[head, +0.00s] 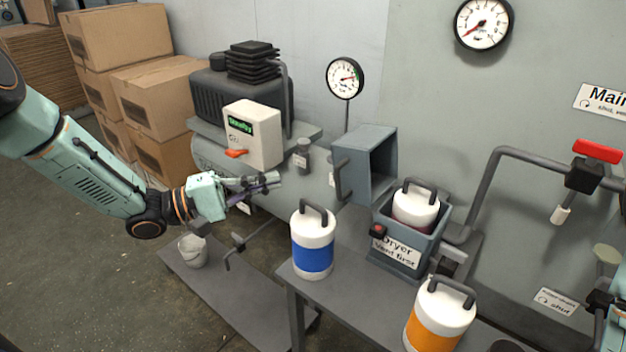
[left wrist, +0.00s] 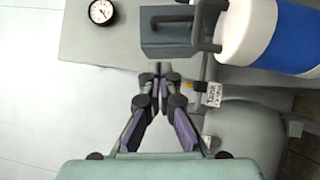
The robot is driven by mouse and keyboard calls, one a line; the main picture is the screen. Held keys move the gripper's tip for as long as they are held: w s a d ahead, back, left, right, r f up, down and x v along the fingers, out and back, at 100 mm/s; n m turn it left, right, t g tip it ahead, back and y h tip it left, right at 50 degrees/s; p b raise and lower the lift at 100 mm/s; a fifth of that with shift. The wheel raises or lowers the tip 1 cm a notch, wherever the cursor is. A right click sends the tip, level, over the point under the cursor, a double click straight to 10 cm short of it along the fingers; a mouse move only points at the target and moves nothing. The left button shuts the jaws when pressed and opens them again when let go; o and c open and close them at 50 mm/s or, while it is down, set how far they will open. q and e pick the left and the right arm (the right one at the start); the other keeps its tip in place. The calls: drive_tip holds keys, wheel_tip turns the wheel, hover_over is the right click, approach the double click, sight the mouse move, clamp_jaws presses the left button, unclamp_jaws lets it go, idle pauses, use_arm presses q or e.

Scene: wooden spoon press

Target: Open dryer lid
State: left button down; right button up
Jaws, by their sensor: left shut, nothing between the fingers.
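The dryer (head: 409,238) is a blue-grey box with a "Dryer, vent first" label, standing on the bench. Its hollow lid (head: 378,168) stands raised at the back left, so the dryer is open. A dark handle (head: 340,180) is on the lid's left side. A white canister with a dark handle (head: 416,207) sits inside the dryer. My left gripper (head: 278,179) is shut and empty, left of the lid handle and apart from it. In the left wrist view its fingertips (left wrist: 158,74) are together below the lid (left wrist: 172,42) and handle (left wrist: 207,22).
A blue-banded canister (head: 313,240) and an orange-banded canister (head: 438,318) stand on the bench (head: 345,291). A compressor with a white switch box (head: 253,135) is behind my left gripper. A pipe with a red valve handle (head: 597,151) is at right. Part of my right arm shows at the right edge.

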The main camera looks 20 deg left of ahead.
use_arm(q)
drive_tip(key=x, duration=0.2)
drive_tip(key=s+b+x, duration=0.1)
drive_tip(key=x, duration=0.2)
drive_tip(key=d+b+x, duration=0.1)
drive_tip(key=x, duration=0.2)
drive_tip(key=shift+s, duration=0.2)
drive_tip(key=shift+d, duration=0.5)
drive_tip(key=shift+s+r, duration=0.15)
drive_tip(key=shift+r, duration=0.05)
drive_tip(key=shift+d, duration=0.1)
